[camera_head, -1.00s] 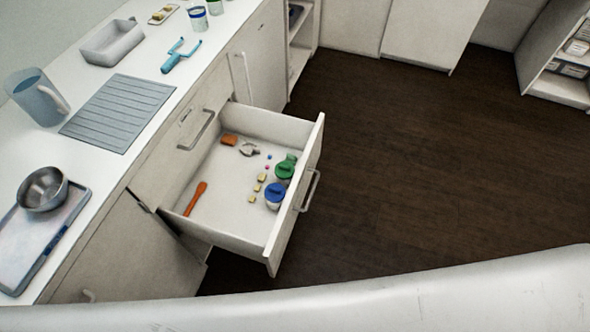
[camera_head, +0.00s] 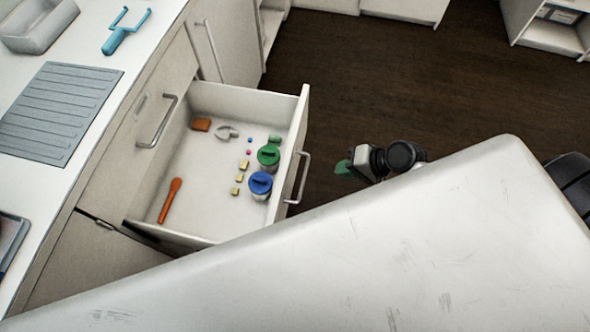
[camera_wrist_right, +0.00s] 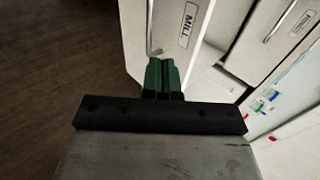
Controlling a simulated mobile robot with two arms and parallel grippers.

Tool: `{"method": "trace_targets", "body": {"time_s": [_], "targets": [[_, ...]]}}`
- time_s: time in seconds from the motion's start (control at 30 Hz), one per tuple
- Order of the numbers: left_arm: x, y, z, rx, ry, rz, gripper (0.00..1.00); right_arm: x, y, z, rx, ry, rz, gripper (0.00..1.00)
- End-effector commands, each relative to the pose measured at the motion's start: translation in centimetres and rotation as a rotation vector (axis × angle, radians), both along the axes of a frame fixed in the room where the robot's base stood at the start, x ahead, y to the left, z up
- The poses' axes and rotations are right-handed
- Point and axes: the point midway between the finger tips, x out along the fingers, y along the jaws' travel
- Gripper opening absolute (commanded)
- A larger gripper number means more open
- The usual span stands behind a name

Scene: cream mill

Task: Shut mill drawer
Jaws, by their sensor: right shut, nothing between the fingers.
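The mill drawer (camera_head: 293,140) stands pulled out from the cabinet in the head view, with its bar handle (camera_head: 298,178) on the outer face. In the right wrist view its pale front (camera_wrist_right: 172,12) carries a "MILL" label (camera_wrist_right: 188,25), with the handle (camera_wrist_right: 150,28) beside it. My right gripper (camera_head: 343,168) is out in front of the drawer, to the right of the handle in the head view. Its green fingers (camera_wrist_right: 161,75) are shut and empty, close to the drawer front in the wrist view; I cannot tell whether they touch. My left gripper is not in view.
The drawer holds a green-lidded jar (camera_head: 268,155), a blue-lidded jar (camera_head: 260,184), an orange stick (camera_head: 170,200) and small pieces. A closed drawer handle (camera_head: 157,122) juts from the cabinet at left. Dark floor (camera_head: 400,75) beyond is clear.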

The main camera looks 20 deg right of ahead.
Motion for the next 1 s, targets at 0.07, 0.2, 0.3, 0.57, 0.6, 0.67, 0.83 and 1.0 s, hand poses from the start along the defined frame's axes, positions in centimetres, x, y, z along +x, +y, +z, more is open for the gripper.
{"method": "trace_targets", "body": {"time_s": [0.07, 0.2, 0.3, 0.57, 0.6, 0.67, 0.83, 1.0], "targets": [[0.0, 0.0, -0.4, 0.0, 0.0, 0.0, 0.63, 0.0, 0.5, 1.0, 0.028, -0.006, 0.016, 0.0], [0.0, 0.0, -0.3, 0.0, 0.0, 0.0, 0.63, 0.4, 1.2, 1.0, 0.042, -0.006, 0.019, 0.0], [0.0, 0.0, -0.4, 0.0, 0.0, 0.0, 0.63, 1.1, 2.1, 0.0, 0.043, -0.007, 0.018, 0.0], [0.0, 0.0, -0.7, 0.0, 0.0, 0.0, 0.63, 3.4, 5.6, -3.9, 0.04, -0.007, 0.018, 0.0], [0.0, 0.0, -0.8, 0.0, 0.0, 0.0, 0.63, 3.8, 6.1, -4.5, 0.042, -0.006, 0.018, 0.0], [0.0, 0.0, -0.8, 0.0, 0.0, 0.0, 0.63, 4.3, 6.8, -5.3, 0.04, -0.007, 0.018, 0.0], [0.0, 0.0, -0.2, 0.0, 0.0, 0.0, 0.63, 5.6, 8.8, -5.1, 0.038, -0.008, 0.019, 0.0], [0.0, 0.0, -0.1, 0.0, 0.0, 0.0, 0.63, 6.3, 9.8, -5.3, 0.037, -0.006, 0.018, 0.0]]}}
